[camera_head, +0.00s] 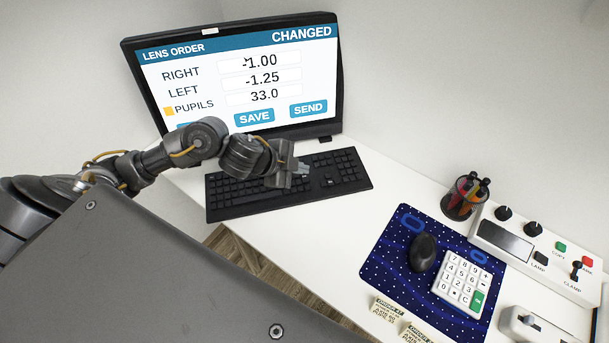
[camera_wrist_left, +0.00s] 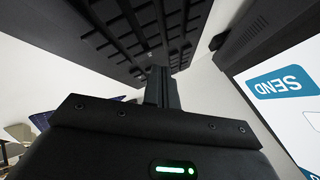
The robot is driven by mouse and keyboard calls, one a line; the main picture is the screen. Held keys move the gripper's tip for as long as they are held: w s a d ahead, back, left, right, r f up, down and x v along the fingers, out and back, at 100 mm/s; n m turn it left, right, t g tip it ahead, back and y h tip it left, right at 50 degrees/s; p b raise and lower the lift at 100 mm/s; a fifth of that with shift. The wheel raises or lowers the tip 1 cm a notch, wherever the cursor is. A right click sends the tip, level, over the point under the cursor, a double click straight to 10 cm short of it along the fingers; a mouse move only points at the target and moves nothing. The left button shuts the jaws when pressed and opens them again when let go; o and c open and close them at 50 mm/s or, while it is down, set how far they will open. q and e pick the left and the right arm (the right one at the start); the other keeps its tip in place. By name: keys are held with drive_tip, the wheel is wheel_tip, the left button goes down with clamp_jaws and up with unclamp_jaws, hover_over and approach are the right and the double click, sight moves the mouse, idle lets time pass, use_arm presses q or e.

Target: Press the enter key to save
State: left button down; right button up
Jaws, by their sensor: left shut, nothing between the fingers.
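A black keyboard (camera_head: 345,178) lies on the white desk in front of the monitor (camera_head: 335,75); its underside-up view fills the top of the left wrist view (camera_wrist_left: 115,22). The enter key cannot be picked out by its label. The screen reads "LENS ORDER" and "CHANGED", with right -1.00, left -1.25 and pupils 33.0, above SAVE and SEND buttons. My left gripper (camera_head: 303,169) is shut and empty over the keyboard's right-middle part, hiding some keys. In the left wrist view its closed fingers (camera_wrist_left: 160,75) point at the keys; I cannot tell whether they touch. My right gripper is not in view.
A dark blue mat (camera_head: 388,262) holds a black mouse (camera_head: 423,252) and a white number pad (camera_head: 462,281) with a green key. A pen cup (camera_head: 462,198) and a white control box (camera_head: 548,262) stand at the right. Small cards (camera_head: 387,309) lie near the front edge.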

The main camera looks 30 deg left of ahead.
use_arm(q)
drive_tip(key=shift+f, duration=0.35)
drive_tip(key=shift+f+b, duration=0.4)
drive_tip(key=shift+f, duration=0.1)
idle(0.6)
drive_tip(key=shift+r, duration=0.15)
drive_tip(key=shift+r+p, duration=0.75)
drive_tip(key=shift+p, duration=0.35)
wheel_tip(320, 180, up, 5)
drive_tip(key=p, duration=0.5)
idle(0.8)
